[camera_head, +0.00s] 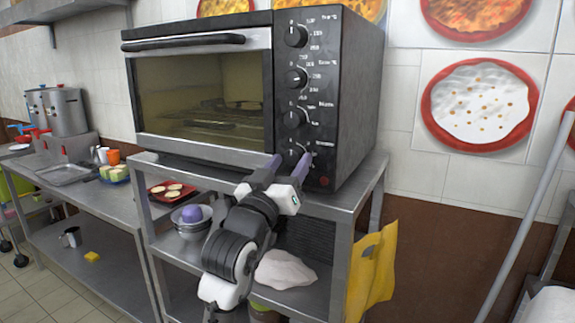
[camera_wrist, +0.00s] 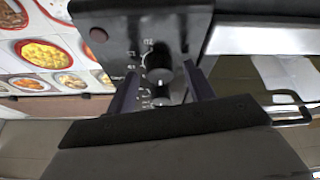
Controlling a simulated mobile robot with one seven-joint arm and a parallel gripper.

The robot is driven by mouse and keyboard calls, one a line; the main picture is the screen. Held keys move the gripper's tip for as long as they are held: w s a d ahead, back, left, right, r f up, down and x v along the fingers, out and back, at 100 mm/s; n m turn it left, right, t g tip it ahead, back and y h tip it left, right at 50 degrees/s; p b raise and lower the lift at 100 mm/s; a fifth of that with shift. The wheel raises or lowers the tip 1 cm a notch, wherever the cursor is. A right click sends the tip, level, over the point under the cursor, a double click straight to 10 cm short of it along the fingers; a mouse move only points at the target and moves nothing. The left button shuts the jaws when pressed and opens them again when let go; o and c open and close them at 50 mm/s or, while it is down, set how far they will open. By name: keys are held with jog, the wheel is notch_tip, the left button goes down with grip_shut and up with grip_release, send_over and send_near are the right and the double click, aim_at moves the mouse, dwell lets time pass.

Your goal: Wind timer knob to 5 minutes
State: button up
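The dark toaster oven (camera_head: 350,100) has a column of round black knobs down its right panel. The lowest knob (camera_head: 293,154) sits just above and between my fingertips in the head view. My gripper (camera_head: 287,165) is open, its two purple-grey fingers reaching up to the panel. In the wrist view, which looks upside down, the fingers (camera_wrist: 161,75) stand on either side of the nearest knob (camera_wrist: 160,67), with gaps visible. Contact cannot be told. Another knob (camera_wrist: 161,94) shows below it. The dial labels are too small to read surely, so the timer setting is unclear.
The oven stands on a steel shelf unit (camera_head: 330,207). A bowl with a purple item (camera_head: 192,214) and a white cloth-like item (camera_head: 285,270) are on the lower shelf. A grey pole (camera_head: 520,240) leans further right.

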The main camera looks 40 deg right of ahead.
jog(key=c, duration=0.9)
jog(key=shift+c, duration=0.2)
jog(key=shift+f+m+b, duration=0.15)
jog(key=shift+m+b, duration=0.35)
jog(key=shift+m+g+b, duration=0.35)
jog(key=shift+m+g, duration=0.05)
jog(key=m+g+b, duration=0.2)
jog(key=m, duration=0.1)
jog(key=shift+w+a+h+b, duration=0.1)
jog(key=shift+w+h+b, duration=0.05)
jog(key=shift+h+b, duration=0.2)
jog(key=m+g+b, duration=0.1)
jog(key=m, duration=0.2)
jog(key=m+g+b, duration=0.2)
jog(key=m, duration=0.1)
jog(key=shift+w+r+m, duration=0.15)
jog(key=shift+r+m, duration=0.05)
jog(key=shift+m, duration=0.4)
jog(key=o, duration=1)
